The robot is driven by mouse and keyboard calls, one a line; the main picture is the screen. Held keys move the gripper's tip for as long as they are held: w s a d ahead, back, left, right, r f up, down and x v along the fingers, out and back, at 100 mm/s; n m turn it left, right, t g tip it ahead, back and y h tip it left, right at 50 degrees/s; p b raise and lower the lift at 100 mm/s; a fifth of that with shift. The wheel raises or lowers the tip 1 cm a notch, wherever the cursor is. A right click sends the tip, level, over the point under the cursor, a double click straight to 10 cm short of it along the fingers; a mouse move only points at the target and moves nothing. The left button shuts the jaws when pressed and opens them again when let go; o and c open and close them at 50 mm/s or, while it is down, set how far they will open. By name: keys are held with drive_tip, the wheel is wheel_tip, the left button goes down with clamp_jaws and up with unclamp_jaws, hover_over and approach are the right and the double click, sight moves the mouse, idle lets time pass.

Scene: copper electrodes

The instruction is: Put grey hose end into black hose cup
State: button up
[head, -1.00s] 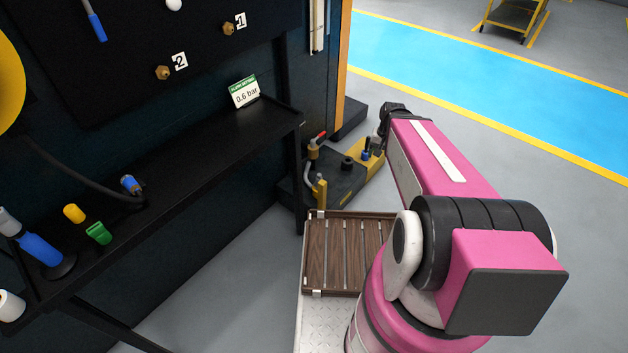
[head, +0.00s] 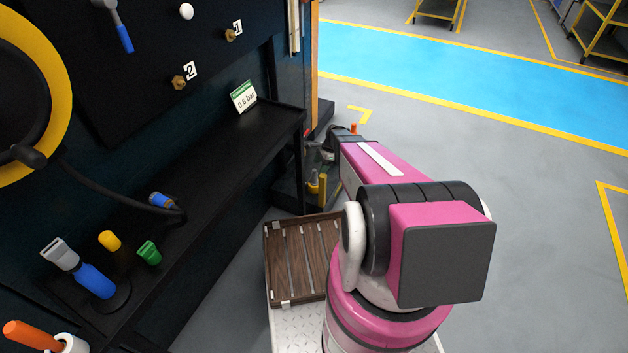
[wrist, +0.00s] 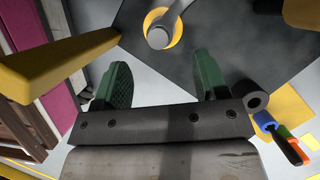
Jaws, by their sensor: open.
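My gripper (wrist: 162,68) is open and empty in the wrist view, with its two green fingers apart. What looks like the grey hose end (wrist: 158,38) lies ahead of the gap between the fingertips, with a yellow ring around it. The black hose cup (wrist: 257,97), a short hollow cylinder, stands to the right of the right finger, apart from the hose end. In the head view my forearm hides the cup and most of my gripper. Part of the grey hose (head: 313,164) seems to show there beside the yellow post (head: 322,188).
A large yellow part (wrist: 60,65) stands close to my gripper's left in the wrist view. A blue piece (wrist: 265,122) with orange and green handles lies near the cup. In the head view a slatted wooden crate (head: 292,298) and a black shelf (head: 215,170) stand nearby.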

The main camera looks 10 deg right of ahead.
sight(316, 172)
drive_tip(key=x, duration=0.6)
drive_tip(key=shift+a+f, duration=0.15)
drive_tip(key=shift+a, duration=0.2)
drive_tip(key=c, duration=1.1)
wheel_tip(316, 172, up, 10)
drive_tip(key=shift+r, duration=0.1)
drive_tip(key=shift+o, duration=0.2)
drive_tip(key=shift+r, duration=0.15)
drive_tip(key=shift+r, duration=2.85)
